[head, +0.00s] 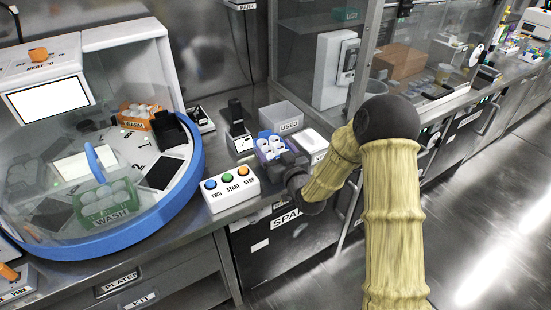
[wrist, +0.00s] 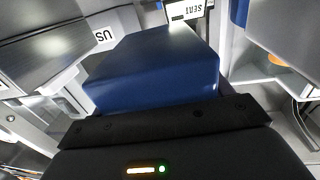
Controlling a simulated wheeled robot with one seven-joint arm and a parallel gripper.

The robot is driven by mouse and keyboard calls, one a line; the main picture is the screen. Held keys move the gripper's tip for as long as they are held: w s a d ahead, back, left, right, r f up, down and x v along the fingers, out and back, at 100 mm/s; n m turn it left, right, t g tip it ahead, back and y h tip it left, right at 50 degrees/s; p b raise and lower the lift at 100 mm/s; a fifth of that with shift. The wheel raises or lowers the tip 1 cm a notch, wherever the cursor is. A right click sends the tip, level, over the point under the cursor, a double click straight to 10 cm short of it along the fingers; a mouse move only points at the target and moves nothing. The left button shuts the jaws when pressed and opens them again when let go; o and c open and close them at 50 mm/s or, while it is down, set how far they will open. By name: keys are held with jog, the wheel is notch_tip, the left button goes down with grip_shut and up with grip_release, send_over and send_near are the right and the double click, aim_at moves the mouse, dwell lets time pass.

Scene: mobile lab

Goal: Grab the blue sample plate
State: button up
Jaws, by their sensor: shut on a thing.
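The blue sample plate (wrist: 158,70) fills the middle of the wrist view, right at the front edge of my gripper (wrist: 165,112). My gripper (head: 288,160) is shut on the plate. The fingertips are mostly hidden by the plate and by my own wrist. I cannot tell whether the plate touches the surface under it.
The grey USED bin (head: 281,117) stands just behind the plate. A white box (head: 312,142) is to its right. A button panel (head: 231,187) sits at front left. A black stand (head: 238,128) is left of the bin. The large blue-rimmed machine (head: 185,205) fills the left.

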aim_at(275, 150)
notch_tip(275, 150, up, 6)
jog(key=shift+r, duration=0.1)
dwell(0.6)
